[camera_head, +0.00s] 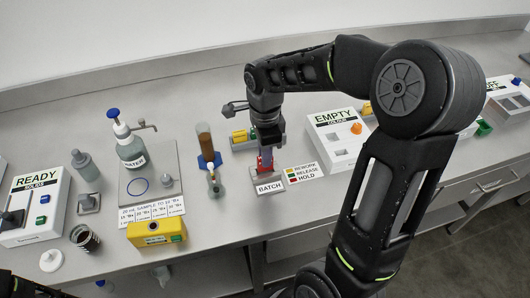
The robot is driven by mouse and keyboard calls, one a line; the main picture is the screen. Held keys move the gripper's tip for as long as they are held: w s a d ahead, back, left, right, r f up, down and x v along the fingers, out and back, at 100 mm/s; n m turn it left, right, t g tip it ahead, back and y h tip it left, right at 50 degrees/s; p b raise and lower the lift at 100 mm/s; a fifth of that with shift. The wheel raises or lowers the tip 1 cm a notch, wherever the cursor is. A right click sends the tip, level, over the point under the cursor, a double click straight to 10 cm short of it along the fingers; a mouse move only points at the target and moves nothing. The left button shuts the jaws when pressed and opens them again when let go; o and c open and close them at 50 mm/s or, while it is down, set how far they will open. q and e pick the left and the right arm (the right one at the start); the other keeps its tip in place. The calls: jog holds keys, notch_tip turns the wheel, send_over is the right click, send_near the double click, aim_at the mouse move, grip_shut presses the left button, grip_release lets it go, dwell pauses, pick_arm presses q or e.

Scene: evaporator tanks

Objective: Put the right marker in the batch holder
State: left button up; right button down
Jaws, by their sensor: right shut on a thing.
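My right gripper (266,152) points down over the batch holder (269,188), a small grey stand with a "BATCH" label on its front. The gripper is shut on a red marker (264,162), of which only a small part shows between and below the fingers. The marker is at the top of the holder; I cannot tell whether it is seated or just above. A yellow marker (240,136) and a green marker (253,134) stand in a grey rack behind, partly hidden by my right arm.
A colour key card (304,173) lies right of the holder, with "EMPTY" box (338,138) beyond. A brown tube on a blue stand (208,160) is close on the left. A yellow instrument (157,232) and "READY" box (35,205) are farther left.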

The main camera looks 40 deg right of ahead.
jog(key=shift+f+b, duration=0.65)
jog(key=shift+f, duration=0.35)
jog(key=c, duration=1.3)
grip_release()
jog(key=shift+c, duration=0.2)
jog(key=shift+r, duration=0.1)
notch_tip(320, 180, up, 8)
jog(key=shift+f+b, duration=0.2)
jog(key=shift+b, duration=0.15)
